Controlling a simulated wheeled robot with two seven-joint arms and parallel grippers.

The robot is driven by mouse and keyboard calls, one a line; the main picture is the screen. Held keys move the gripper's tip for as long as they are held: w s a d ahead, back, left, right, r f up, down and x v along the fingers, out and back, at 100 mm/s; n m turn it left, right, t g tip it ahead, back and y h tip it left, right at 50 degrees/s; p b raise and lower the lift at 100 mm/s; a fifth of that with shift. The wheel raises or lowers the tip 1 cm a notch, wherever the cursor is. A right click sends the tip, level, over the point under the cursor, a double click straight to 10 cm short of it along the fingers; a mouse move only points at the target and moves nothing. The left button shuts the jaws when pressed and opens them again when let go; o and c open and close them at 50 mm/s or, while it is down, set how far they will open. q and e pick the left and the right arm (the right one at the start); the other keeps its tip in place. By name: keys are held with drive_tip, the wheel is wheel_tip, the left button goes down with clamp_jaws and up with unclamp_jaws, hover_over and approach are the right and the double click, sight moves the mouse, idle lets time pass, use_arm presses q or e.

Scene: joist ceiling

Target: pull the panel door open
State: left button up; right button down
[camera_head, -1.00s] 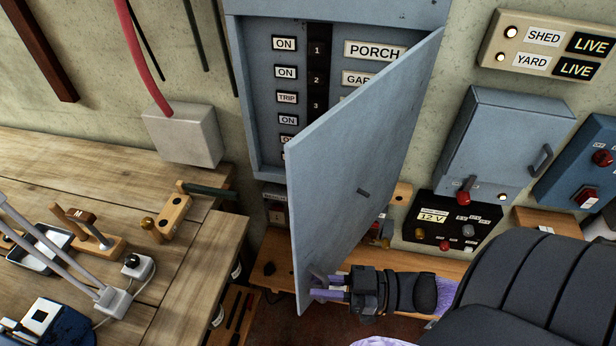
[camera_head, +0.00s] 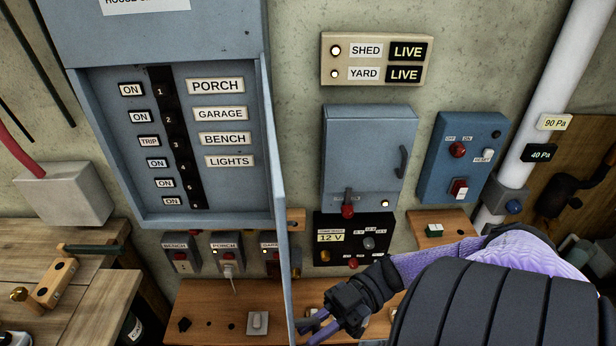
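The panel door (camera_head: 278,190) is a grey-blue sheet hinged on the right side of the breaker panel (camera_head: 105,90). It stands swung out toward me, seen almost edge-on. Inside the panel, several numbered breakers and the labels PORCH, GARAGE, BENCH and LIGHTS are in plain view. My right gripper (camera_head: 316,323) is at the low free end of the door, on its right side, where the door handle was seen. The fingers lie close to the door there. Whether they are closed around the handle is not clear. My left gripper is out of view.
A grey switch box (camera_head: 365,150), a black 12 V unit (camera_head: 345,240) and a blue control box (camera_head: 460,155) are on the wall right of the door. A wooden bench (camera_head: 80,300) stands at left. A low shelf (camera_head: 215,305) runs below the panel.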

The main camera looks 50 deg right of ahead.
drive_tip(key=shift+s+d, duration=0.1)
idle(0.3)
drive_tip(key=c, duration=1)
unclamp_jaws()
drive_tip(key=shift+o, duration=0.2)
drive_tip(key=b+v, duration=0.3)
drive_tip(key=v, duration=0.7)
